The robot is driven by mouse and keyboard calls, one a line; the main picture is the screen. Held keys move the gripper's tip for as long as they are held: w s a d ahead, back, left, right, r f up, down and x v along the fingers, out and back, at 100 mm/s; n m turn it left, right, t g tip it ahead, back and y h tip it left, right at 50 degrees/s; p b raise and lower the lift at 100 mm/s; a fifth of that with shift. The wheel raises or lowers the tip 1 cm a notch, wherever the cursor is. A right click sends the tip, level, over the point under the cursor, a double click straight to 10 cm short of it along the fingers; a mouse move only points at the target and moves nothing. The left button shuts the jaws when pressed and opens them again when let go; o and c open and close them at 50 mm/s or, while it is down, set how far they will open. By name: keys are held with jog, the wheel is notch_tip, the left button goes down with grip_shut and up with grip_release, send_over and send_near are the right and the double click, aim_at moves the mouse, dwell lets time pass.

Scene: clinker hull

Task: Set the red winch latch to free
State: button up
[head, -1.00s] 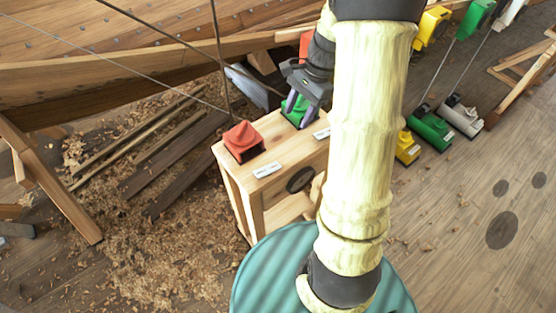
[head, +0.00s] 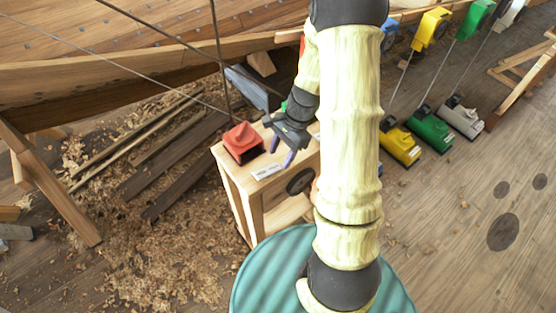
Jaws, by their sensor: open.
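The red winch latch (head: 243,141) sits at the left end of the wooden stand's top (head: 228,157), with a small white label (head: 267,171) in front of it. My gripper (head: 282,150) is just to the right of the red latch, over the stand top. Its purple-tipped fingers are apart and hold nothing. They look clear of the red latch, though contact is hard to judge from this angle. A green latch (head: 284,105) shows only as a sliver behind my gripper.
Wooden planks (head: 180,165) and shavings lie on the floor left of the stand. The boat hull (head: 130,75) rises behind. Yellow (head: 399,146), green (head: 431,131) and grey (head: 462,117) blocks with rods stand to the right. Thin lines run down to the red latch.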

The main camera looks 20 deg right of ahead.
aim_at(275, 166)
jog(key=shift+x, duration=1.6)
jog(key=c, duration=1)
